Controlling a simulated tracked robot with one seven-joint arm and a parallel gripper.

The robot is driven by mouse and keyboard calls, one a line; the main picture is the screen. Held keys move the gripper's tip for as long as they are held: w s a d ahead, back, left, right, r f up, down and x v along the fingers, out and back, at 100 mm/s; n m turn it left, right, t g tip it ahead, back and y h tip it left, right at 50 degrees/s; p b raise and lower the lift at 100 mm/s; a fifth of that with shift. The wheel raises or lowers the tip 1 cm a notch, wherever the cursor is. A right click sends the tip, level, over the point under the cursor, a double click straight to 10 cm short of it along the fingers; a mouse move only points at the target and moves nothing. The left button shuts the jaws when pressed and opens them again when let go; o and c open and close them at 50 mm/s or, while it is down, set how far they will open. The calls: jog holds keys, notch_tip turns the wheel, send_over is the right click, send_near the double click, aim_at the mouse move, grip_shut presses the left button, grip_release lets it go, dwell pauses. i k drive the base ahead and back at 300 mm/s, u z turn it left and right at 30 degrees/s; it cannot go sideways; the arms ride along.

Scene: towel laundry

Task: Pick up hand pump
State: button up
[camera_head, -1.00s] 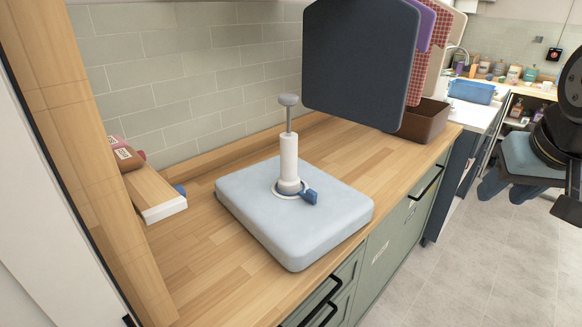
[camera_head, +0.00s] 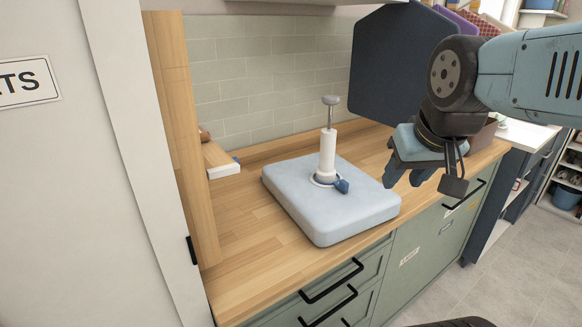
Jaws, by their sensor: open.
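The hand pump (camera_head: 327,155) is a white upright cylinder with a thin grey rod and a grey knob on top. A short blue nozzle (camera_head: 342,186) sticks out at its foot. It stands on a pale blue-grey cushion-like block (camera_head: 320,222) on the wooden counter. My gripper (camera_head: 402,180) is to the right of the pump, over the counter's front part, with its blue fingers pointing down. It is open, apart from the pump, and nothing shows between the fingers.
The wooden counter (camera_head: 238,262) has free room left of the block. A small wooden piece with a white edge (camera_head: 222,165) juts out at the left. A large dark panel (camera_head: 385,75) hangs behind my arm. Green drawers (camera_head: 425,255) with black handles are below.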

aim_at(326, 173)
jog(key=z, duration=0.4)
jog(key=i, duration=0.15)
jog(key=u, duration=2.6)
jog(key=k, duration=1.2)
jog(key=z, duration=1.75)
jog(key=i, duration=0.5)
jog(key=z, duration=0.05)
